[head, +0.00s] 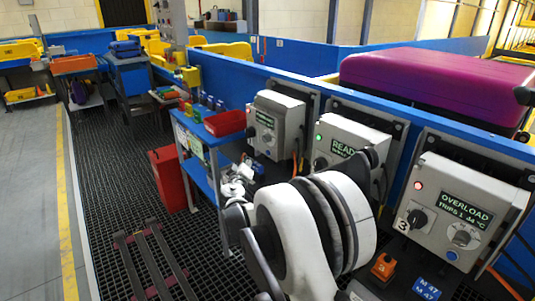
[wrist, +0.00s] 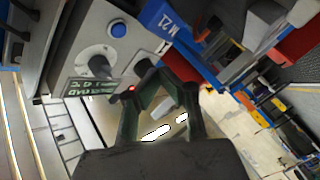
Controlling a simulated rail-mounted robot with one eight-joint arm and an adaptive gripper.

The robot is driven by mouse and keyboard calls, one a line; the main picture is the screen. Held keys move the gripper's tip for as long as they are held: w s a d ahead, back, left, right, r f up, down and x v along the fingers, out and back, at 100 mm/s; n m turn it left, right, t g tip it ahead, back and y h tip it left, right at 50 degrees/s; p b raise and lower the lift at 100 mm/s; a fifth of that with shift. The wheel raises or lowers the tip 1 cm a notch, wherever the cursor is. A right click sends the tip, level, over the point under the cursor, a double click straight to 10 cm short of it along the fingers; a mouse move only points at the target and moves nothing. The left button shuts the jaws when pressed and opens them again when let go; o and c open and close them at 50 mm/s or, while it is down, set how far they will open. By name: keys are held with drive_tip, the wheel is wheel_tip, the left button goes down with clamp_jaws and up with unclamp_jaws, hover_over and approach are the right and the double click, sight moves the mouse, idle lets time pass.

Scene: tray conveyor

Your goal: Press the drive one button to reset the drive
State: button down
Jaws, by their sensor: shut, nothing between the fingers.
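In the wrist view a grey control box (wrist: 70,45) fills the upper left, seen tilted. It carries a round blue button (wrist: 118,30), a dark rotary knob (wrist: 98,62) on a pale disc, a small display (wrist: 90,88) with green text, and a lit red lamp (wrist: 131,88). My gripper (wrist: 148,76) is shut and empty, its fingertips in front of the box, below and right of the blue button. I cannot tell the gap. In the head view three boxes stand in a row: left box (head: 275,122), middle box (head: 350,140), right box (head: 462,205) marked 3, reading OVERLOAD.
A blue shelf (head: 203,165) with a red bin (head: 225,122) stands beside the left box. A purple case (head: 435,78) lies behind the blue rail. A blue M21 label (wrist: 165,22) sits beside the box. My white arm covers part of the row. The dark grating at left has free room.

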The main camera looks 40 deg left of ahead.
sight(256, 165)
drive_tip(key=w, duration=0.2)
drive_tip(key=w+d, duration=0.1)
drive_tip(key=w, duration=0.1)
drive_tip(key=shift+w+d, duration=0.1)
drive_tip(key=shift+w, duration=0.05)
drive_tip(key=shift+w+d, duration=0.25)
drive_tip(key=shift+w, duration=0.7)
drive_tip(key=shift+w, duration=0.1)
idle(0.6)
drive_tip(key=shift+w+d, duration=0.1)
drive_tip(key=shift+w, duration=0.2)
drive_tip(key=shift+w+d+b, duration=0.15)
drive_tip(key=shift+w+b, duration=0.2)
drive_tip(key=shift+w, duration=0.1)
idle(0.9)
drive_tip(key=shift+s, duration=0.1)
drive_tip(key=shift+s+a, duration=0.2)
drive_tip(key=shift+s, duration=0.5)
drive_tip(key=shift+s, duration=0.1)
drive_tip(key=shift+s+a+b, duration=0.2)
drive_tip(key=shift+s+a, duration=0.05)
drive_tip(key=shift+s, duration=0.55)
drive_tip(key=shift+s+a+b, duration=0.15)
drive_tip(key=shift+s+a, duration=0.05)
drive_tip(key=shift+s, duration=0.55)
drive_tip(key=shift+s+a+b, duration=0.2)
drive_tip(key=shift+s+a, duration=0.05)
drive_tip(key=shift+s, duration=0.55)
